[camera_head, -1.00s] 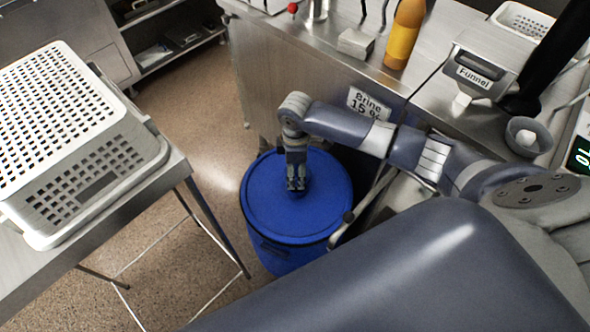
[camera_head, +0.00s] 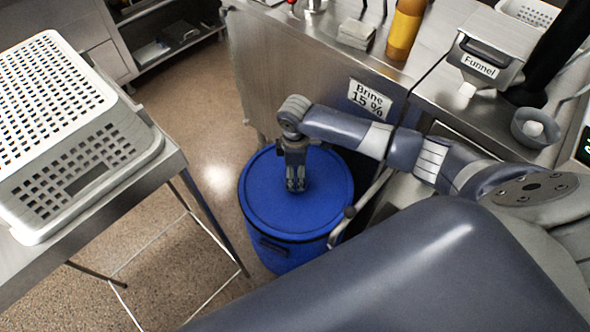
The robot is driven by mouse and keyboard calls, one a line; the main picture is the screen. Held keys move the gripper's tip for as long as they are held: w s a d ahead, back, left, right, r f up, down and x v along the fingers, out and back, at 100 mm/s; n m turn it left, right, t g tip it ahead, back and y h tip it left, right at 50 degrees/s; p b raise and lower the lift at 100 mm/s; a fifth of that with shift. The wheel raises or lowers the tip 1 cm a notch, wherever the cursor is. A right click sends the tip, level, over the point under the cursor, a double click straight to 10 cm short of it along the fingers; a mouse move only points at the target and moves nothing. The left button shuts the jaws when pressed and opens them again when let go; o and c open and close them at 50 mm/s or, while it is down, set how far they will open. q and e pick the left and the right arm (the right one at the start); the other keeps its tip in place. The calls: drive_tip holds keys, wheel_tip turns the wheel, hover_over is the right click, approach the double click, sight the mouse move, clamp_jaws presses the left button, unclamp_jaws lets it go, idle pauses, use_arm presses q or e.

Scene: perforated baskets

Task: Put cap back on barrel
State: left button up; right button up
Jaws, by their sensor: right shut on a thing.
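The blue barrel (camera_head: 285,258) stands on the floor between the side table and the steel counter. The round blue cap (camera_head: 322,205) lies over its top and looks roughly level; I cannot tell whether it is fully seated. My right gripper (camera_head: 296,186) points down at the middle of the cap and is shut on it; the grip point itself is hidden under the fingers. My left gripper is not in view.
A steel counter (camera_head: 290,60) with a "Brine 15 %" sign (camera_head: 369,97) runs behind the barrel. It carries an orange bottle (camera_head: 404,30), a Funnel box (camera_head: 485,62) and a bowl (camera_head: 535,128). White perforated baskets (camera_head: 70,130) stand on the left table. Floor left of the barrel is clear.

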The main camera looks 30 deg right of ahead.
drive_tip(key=shift+p, duration=0.8)
idle(0.6)
drive_tip(key=shift+f+p, duration=0.15)
drive_tip(key=shift+p, duration=0.2)
idle(0.8)
drive_tip(key=shift+p, duration=0.35)
idle(0.4)
idle(0.4)
drive_tip(key=o, duration=1.1)
drive_tip(key=o, duration=0.3)
